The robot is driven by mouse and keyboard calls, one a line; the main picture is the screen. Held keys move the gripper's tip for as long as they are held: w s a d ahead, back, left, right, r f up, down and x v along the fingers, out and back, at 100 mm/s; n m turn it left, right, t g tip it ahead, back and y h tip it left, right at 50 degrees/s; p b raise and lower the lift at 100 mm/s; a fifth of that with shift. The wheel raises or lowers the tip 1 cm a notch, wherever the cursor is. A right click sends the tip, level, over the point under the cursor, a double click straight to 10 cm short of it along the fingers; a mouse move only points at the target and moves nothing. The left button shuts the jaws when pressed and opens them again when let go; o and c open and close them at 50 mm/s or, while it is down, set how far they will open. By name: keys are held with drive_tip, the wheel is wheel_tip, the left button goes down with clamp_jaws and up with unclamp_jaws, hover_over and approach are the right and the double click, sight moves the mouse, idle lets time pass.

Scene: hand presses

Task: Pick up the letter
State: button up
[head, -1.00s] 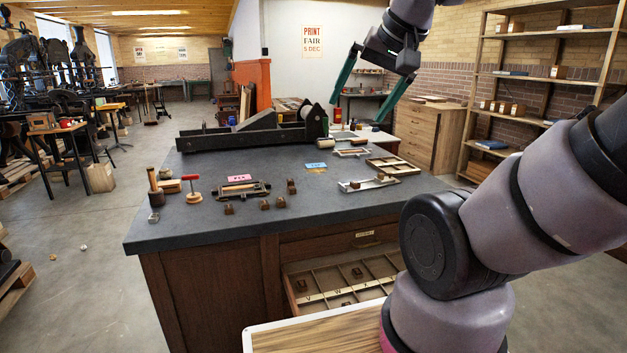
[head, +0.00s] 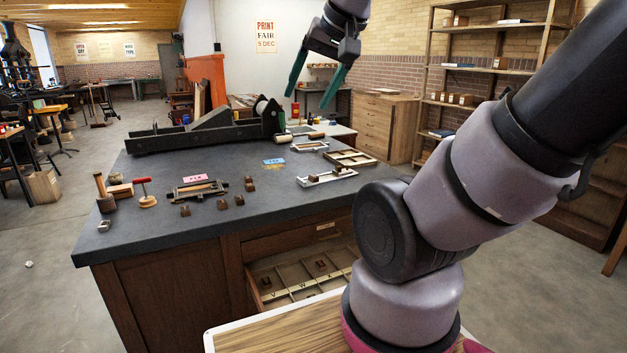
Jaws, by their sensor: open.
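Several small dark brown blocks that look like letter type stand on the grey worktop (head: 150,235): one at the front (head: 185,210), one to its right (head: 222,204), one farther right (head: 239,200) and a pair behind (head: 249,183). More such blocks (head: 321,265) lie in the compartments of the open drawer (head: 290,278) below. Which one is the letter meant, I cannot tell. My gripper (head: 308,98) is open and empty, its green fingers pointing down, high above the far side of the bench and well away from the blocks.
A dark press bed (head: 205,134) runs along the back of the bench. A composing frame (head: 198,191), a red-handled stamp (head: 147,199), a wooden mallet (head: 104,194), a metal tray (head: 327,177) and a wooden frame (head: 351,159) lie on top. The worktop's front right is clear.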

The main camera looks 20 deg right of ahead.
drive_tip(key=w+d+n+h, duration=0.15)
drive_tip(key=w+d, duration=0.25)
drive_tip(key=w, duration=1)
drive_tip(key=n+g, duration=0.3)
drive_tip(key=n, duration=0.1)
hover_over(314, 176)
drive_tip(key=s, duration=0.2)
drive_tip(key=f, duration=3.4)
drive_tip(key=shift+s+d, duration=0.15)
drive_tip(key=shift+d, duration=0.1)
drive_tip(key=shift+t, duration=0.3)
drive_tip(key=x, duration=0.5)
drive_tip(key=shift+w+a+f, duration=0.15)
drive_tip(key=shift+w+f, duration=0.05)
drive_tip(key=shift+f, duration=0.05)
clamp_jaws()
